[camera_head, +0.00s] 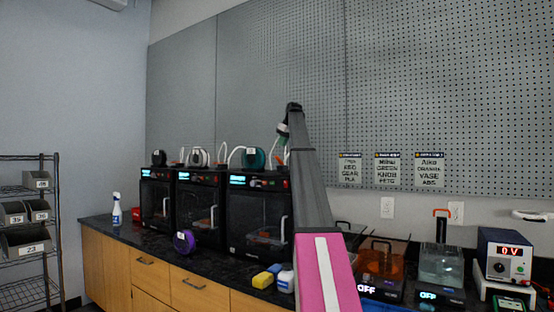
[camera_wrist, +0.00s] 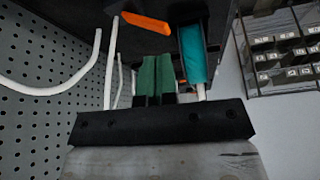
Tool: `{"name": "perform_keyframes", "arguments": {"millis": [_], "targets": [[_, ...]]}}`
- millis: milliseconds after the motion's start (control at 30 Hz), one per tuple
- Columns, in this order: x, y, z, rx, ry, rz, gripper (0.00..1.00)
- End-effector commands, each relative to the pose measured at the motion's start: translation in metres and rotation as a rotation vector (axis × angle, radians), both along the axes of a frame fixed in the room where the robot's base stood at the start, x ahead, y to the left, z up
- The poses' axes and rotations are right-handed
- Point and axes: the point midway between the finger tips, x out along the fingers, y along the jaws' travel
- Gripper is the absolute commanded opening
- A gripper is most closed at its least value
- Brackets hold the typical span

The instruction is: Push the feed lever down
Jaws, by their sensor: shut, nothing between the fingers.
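My gripper shows in the wrist view with its two green fingers (camera_wrist: 156,78) side by side, shut and empty. An orange lever-like piece (camera_wrist: 146,25), apparently the feed lever, lies beyond the fingertips and a little left, apart from them in the picture. In the head view my arm reaches up to the right side of the third printer (camera_head: 258,215), and the gripper is mostly hidden behind it. Whether the fingers touch the lever cannot be told.
A teal spool (camera_wrist: 196,55) is close right of the fingers; it also shows on the printer in the head view (camera_head: 253,158). White tubes (camera_wrist: 70,80) curve at the left near the pegboard (camera_wrist: 25,125). Two more printers (camera_head: 199,205) stand left on the dark counter (camera_head: 125,230).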

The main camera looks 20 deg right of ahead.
Motion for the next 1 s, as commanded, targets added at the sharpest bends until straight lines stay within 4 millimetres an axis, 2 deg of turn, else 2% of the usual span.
{"name": "perform_keyframes", "arguments": {"millis": [500,1000], "targets": [[0.020,0.011,-0.049,-0.001,0.000,0.000,0.00],[0.023,0.012,-0.055,0.000,-0.002,0.000,0.00]]}}
